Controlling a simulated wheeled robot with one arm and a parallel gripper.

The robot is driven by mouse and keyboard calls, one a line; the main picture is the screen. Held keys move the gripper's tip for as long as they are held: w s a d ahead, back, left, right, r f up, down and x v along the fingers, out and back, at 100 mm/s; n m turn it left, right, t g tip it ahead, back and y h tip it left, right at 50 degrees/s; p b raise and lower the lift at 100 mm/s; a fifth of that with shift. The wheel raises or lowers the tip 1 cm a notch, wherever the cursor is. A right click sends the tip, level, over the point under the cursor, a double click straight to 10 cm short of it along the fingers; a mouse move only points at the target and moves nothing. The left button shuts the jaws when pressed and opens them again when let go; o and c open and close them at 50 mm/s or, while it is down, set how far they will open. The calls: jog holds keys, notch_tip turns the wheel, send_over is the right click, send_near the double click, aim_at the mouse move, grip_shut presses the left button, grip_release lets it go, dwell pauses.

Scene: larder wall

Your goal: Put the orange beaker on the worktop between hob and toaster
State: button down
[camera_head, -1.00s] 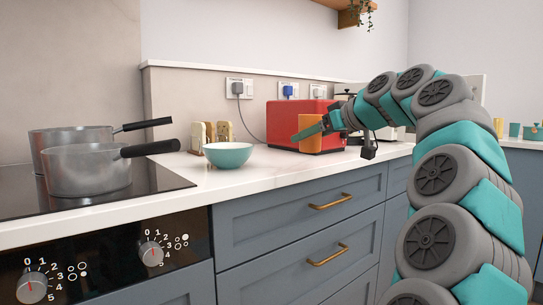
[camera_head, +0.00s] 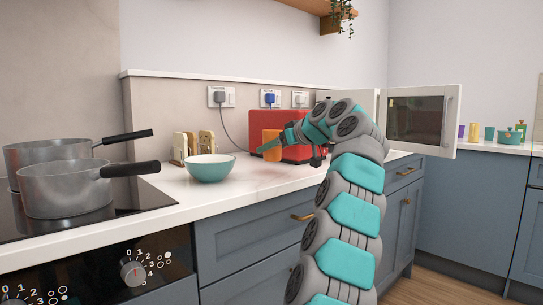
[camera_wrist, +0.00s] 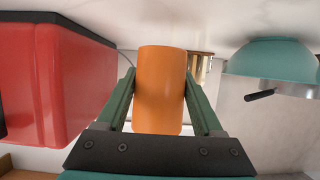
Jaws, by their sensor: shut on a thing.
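The orange beaker (camera_head: 270,138) is in my gripper (camera_head: 268,146), in front of the red toaster (camera_head: 296,152) in the head view. In the wrist view, whose picture is upside down, my gripper (camera_wrist: 160,100) has its two green fingers shut on either side of the beaker (camera_wrist: 160,85). The toaster (camera_wrist: 60,85) is beside it at left. Whether the beaker's base touches the worktop (camera_head: 232,192) is not clear. The hob (camera_head: 135,197) is at the left. The worktop between hob and toaster holds a teal bowl (camera_head: 210,170).
Two steel pans (camera_head: 65,190) stand on the hob, handles pointing right. A toast rack (camera_head: 193,145) stands behind the bowl. Worktop in front of bowl and toaster is clear. An appliance door (camera_head: 420,118) stands open at right. Several small vessels stand on the far counter.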

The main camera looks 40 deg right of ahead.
aim_at(278, 156)
jog(key=shift+w+d, duration=0.1)
jog(key=shift+w, duration=0.25)
jog(key=shift+f+b, duration=0.6)
jog(key=shift+f, duration=1.2)
jog(key=shift+f, duration=0.15)
jog(key=shift+c, duration=0.2)
grip_release()
jog(key=shift+r, duration=0.2)
jog(key=a+v, duration=0.1)
jog(key=v, duration=1.1)
jog(key=shift+d, duration=0.45)
